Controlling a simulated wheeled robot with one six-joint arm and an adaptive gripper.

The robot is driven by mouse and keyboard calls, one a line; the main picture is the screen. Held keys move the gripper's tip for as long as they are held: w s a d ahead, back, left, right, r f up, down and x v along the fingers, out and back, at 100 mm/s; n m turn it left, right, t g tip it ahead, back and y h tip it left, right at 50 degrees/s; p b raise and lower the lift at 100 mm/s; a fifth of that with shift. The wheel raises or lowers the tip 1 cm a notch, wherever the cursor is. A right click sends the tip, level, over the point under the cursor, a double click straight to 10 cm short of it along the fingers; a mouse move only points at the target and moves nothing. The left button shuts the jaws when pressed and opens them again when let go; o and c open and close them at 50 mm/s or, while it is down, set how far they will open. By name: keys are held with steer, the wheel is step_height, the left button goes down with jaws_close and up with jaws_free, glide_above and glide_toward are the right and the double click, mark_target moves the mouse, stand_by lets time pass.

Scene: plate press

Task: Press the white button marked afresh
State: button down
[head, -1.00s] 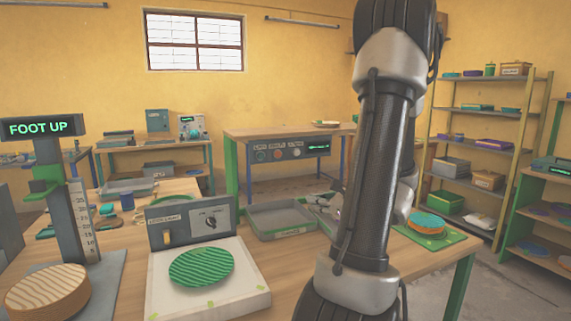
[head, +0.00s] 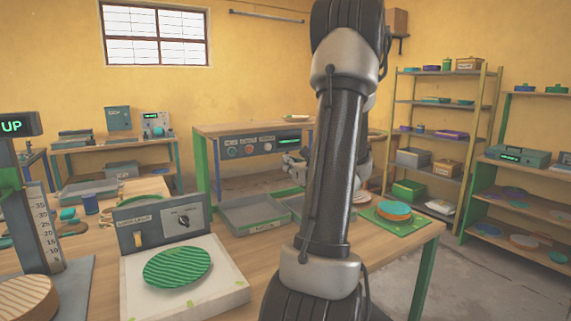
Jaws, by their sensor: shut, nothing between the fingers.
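A grey control panel (head: 222,153) is set in the front of the workbench at the back, in the head view. It carries a red button, a dark one and a pale, whitish button (head: 267,146), with a green-lit display (head: 289,141) at its right. The labels are too small to read. My gripper (head: 288,163) shows just left of my arm, below the display and right of the pale button. It is small in view and partly hidden behind my arm. It looks shut and empty, and I cannot tell whether it touches the panel.
The near table holds a white block with a green ribbed disc (head: 178,267), a box with a knob (head: 184,219), a grey tray (head: 251,217) and a green board (head: 372,220) with a blue-topped disc. Shelves (head: 433,134) stand at the right. Floor is free at right front.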

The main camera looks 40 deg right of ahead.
mark_target(268, 147)
steer(key=x, duration=1.1)
steer(key=shift+w, duration=0.3)
